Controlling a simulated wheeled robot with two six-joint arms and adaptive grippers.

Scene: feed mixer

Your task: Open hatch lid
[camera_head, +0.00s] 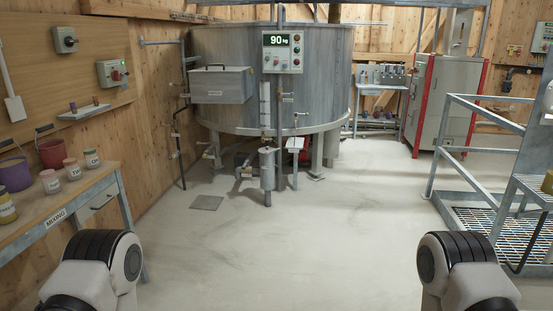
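A large grey mixer tank (322,95) stands at the back of the room. On its front left sits a grey metal box, the hatch (221,92), with a label on its front. Its hatch lid (232,70) lies flat on top and looks closed, with a small dark handle (214,66) on it. Parts of my two arms show at the bottom left and bottom right, far from the hatch. Neither of my grippers is in view.
A bench marked MIXING (60,213) with buckets and jars stands along the left wall. A display reading 90 kg (278,40) is on the tank. A railed platform (470,200) and a red-edged cabinet (442,100) are at right. The middle floor is clear.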

